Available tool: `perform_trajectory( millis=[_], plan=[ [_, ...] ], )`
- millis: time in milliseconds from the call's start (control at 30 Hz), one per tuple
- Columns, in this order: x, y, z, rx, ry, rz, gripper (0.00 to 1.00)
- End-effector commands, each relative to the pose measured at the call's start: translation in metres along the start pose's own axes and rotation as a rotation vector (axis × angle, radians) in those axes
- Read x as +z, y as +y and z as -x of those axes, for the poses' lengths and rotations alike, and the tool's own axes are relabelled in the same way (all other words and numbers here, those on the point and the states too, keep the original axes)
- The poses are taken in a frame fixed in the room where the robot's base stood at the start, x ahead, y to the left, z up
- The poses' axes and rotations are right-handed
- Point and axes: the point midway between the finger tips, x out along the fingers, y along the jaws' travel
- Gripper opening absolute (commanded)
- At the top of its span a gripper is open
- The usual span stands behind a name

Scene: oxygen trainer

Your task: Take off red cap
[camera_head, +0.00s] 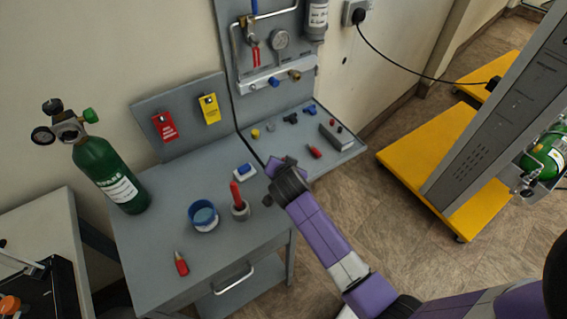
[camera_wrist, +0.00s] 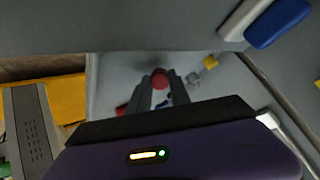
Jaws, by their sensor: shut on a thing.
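A small red round thing, likely the red cap (camera_wrist: 160,78), sits between my two fingertips in the wrist view. My gripper (camera_wrist: 162,84) is shut on it. In the head view my gripper (camera_head: 277,165) is above the right part of the grey bench, near the base of the grey back panel. The red cap is hidden behind my gripper there. I cannot tell whether the cap is still attached to anything.
The bench (camera_head: 150,240) bears a green cylinder (camera_head: 108,175), a blue cup (camera_head: 203,214), a red-handled tool in a holder (camera_head: 238,200) and a blue-and-white item (camera_head: 244,172). A yellow part (camera_head: 255,133) and a red tool (camera_head: 314,152) lie beyond my gripper.

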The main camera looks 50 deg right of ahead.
Motion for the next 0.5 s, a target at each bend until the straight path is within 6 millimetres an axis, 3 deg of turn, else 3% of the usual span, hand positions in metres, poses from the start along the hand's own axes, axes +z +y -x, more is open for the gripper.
perform_trajectory(
  millis=[500],
  plan=[
    [0.0091, 0.0052, -0.008, 0.003, -0.004, 0.0, 0.0]
  ],
)
